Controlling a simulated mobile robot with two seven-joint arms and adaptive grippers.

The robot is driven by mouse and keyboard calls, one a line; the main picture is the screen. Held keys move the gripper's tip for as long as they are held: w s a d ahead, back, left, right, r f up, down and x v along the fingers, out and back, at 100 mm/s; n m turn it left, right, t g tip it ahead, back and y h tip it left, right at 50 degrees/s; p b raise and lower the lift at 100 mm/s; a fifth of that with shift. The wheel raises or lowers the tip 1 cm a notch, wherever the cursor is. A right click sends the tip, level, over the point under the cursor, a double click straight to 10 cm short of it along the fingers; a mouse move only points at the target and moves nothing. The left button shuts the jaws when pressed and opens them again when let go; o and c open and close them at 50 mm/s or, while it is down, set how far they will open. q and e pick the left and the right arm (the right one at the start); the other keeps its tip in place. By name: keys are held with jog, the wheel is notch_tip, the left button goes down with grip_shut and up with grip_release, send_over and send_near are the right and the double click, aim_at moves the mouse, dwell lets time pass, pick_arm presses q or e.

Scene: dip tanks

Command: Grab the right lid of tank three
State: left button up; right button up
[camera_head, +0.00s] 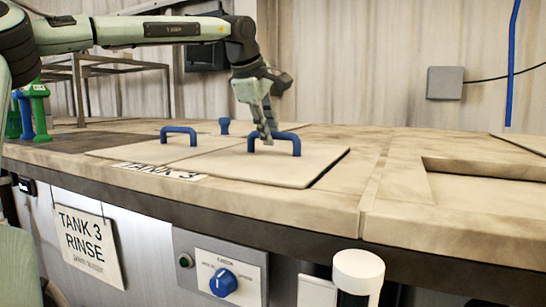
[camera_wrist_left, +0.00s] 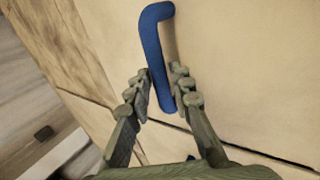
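The right lid of tank three (camera_head: 300,172) is a flat beige panel with a blue bar handle (camera_head: 288,138). It lies flat on the counter. My left gripper (camera_head: 266,136) reaches down onto this handle from above. A "TANK 3" label (camera_head: 160,171) is at the front edge. My right gripper is not in view.
Another blue handle (camera_head: 224,125) stands behind. An open recess (camera_head: 480,185) is in the counter at right. Green and blue stands (camera_head: 38,110) are at far left. A white-topped cylinder (camera_head: 358,270) stands in front of the counter. The back wall carries a grey box (camera_head: 445,82).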

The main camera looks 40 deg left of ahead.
pick_arm(q)
grip_shut()
jog(key=shift+r, duration=0.15)
jog(key=shift+w+r, duration=0.1)
jog(key=shift+r, duration=0.05)
